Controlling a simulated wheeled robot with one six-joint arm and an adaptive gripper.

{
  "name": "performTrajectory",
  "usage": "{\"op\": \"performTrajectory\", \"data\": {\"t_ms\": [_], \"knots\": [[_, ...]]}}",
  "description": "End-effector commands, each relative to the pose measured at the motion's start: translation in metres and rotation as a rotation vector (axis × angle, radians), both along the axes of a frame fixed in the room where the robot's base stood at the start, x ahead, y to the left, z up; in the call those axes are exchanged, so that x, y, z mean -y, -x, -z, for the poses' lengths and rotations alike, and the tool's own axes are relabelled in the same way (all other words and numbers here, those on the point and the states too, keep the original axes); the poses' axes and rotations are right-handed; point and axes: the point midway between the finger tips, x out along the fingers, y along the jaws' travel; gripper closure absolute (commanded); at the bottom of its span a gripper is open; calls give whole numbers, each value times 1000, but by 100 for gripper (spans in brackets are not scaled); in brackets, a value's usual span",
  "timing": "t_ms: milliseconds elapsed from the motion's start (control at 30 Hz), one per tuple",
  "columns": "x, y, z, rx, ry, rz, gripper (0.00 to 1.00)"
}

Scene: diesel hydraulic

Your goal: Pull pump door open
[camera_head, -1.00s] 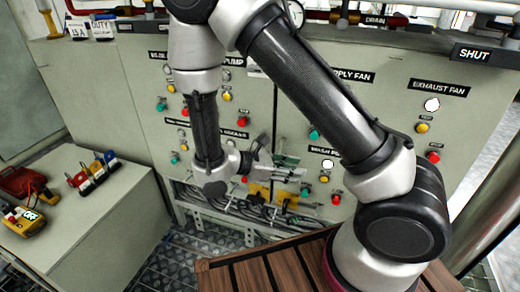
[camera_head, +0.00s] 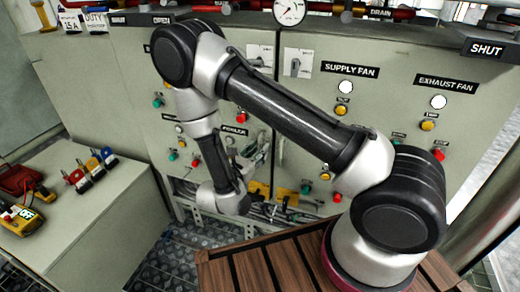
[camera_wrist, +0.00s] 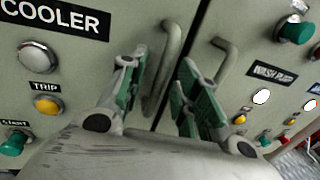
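The grey cabinet has two doors side by side with a dark seam between them. The left door (camera_head: 130,125) carries the COOLER label, and it also fills the left of the wrist view (camera_wrist: 85,65). The right door (camera_head: 385,100) carries the SUPPLY FAN label. Both look shut. The left door's bar handle (camera_wrist: 165,65) and the right door's handle (camera_wrist: 222,58) flank the seam. My gripper (camera_wrist: 160,78) is open, its green-padded fingers on either side of the left handle in the picture. Contact cannot be told. In the head view my gripper (camera_head: 258,152) is small near the seam.
Buttons and lamps dot both doors. An open bay with cables and yellow parts (camera_head: 285,196) lies below them. A side bench (camera_head: 95,215) at left holds padlocks and a yellow meter (camera_head: 20,222). A slatted wooden top (camera_head: 255,265) is beside my arm's base. Pipes and a gauge (camera_head: 289,11) run above.

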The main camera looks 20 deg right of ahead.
Motion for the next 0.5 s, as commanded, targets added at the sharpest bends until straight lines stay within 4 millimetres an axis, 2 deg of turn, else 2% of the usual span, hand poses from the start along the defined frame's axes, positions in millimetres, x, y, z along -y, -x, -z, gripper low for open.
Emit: {"op": "performTrajectory", "data": {"t_ms": [133,400,500], "knots": [[10,-8,0,0,0,2,68],[10,-9,0,-1,-1,0,68],[10,-9,0,-1,-1,0,85]]}}
